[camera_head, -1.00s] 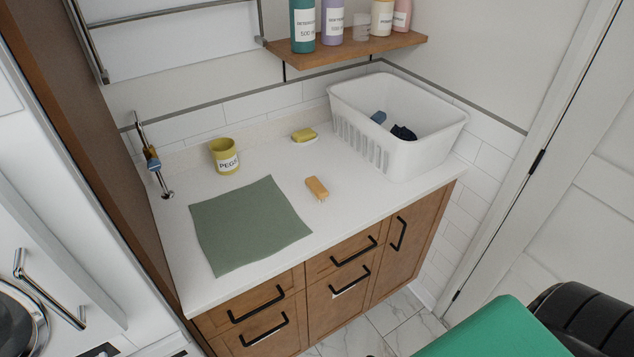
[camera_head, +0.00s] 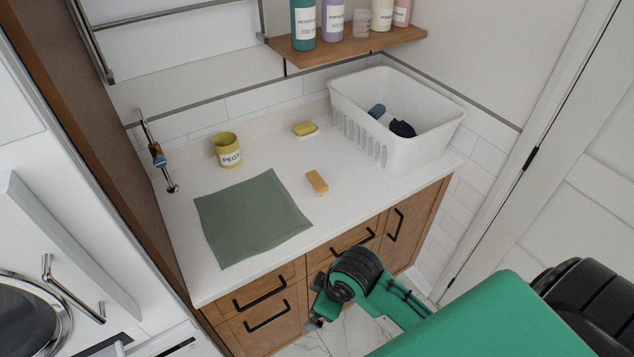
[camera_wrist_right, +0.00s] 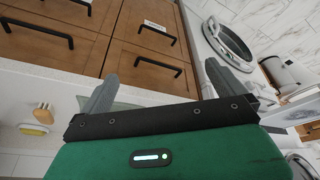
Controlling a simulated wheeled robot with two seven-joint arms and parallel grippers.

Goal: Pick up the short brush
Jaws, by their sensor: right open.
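The short brush (camera_head: 316,182) has a tan wooden back and lies on the white counter, right of the green cloth. In the right wrist view the brush (camera_wrist_right: 42,114) shows at the left, with pale bristles. My right gripper (camera_wrist_right: 160,84) is open and empty, its two grey fingers spread. In the head view my right arm comes in from the lower right, with its wrist in front of the drawers, below the counter edge and apart from the brush. My left gripper is not in view.
A green cloth (camera_head: 250,215), a yellow peg cup (camera_head: 227,150), a yellow soap on a dish (camera_head: 305,129) and a white basket (camera_head: 396,120) stand around the brush. A wooden shelf (camera_head: 350,46) holds bottles above. Drawer handles (camera_head: 260,296) stick out below the counter.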

